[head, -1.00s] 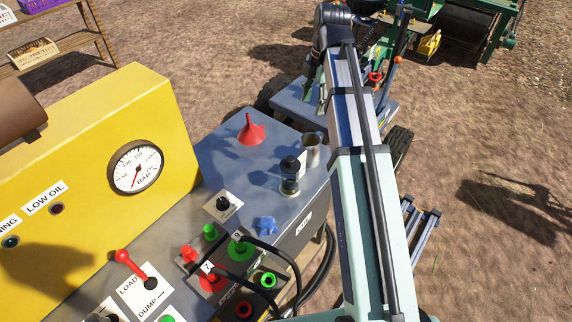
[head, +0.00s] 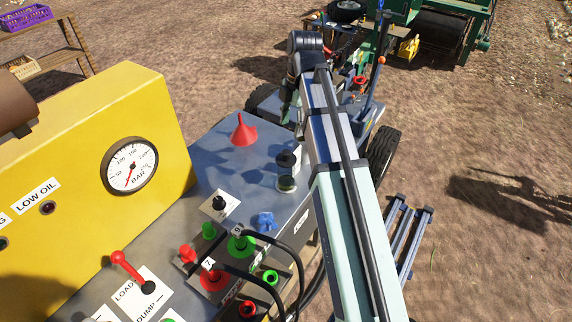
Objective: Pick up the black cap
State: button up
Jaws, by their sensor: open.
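A red funnel (head: 243,131) stands at the back of the console (head: 219,160). A blue knob (head: 265,221), a black knob (head: 219,203) and hoses on red and green couplings are in front. The yellow panel (head: 80,130) with a gauge rises at left.

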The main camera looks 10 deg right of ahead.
aim_at(286, 152)
jog(key=shift+s+a+f+p, duration=0.1)
jog(key=shift+a+f+p, duration=0.4)
jog(key=shift+f, duration=1.25)
jog(key=shift+s+a+f+p, duration=0.1)
jog(key=shift+f+p, duration=0.65)
jog(key=shift+f, duration=1)
jog(key=shift+s+a+f+p, duration=0.1)
jog(key=shift+a+f+p, duration=0.4)
jog(key=shift+f, duration=1.25)
jog(key=shift+d, duration=0.2)
grip_shut()
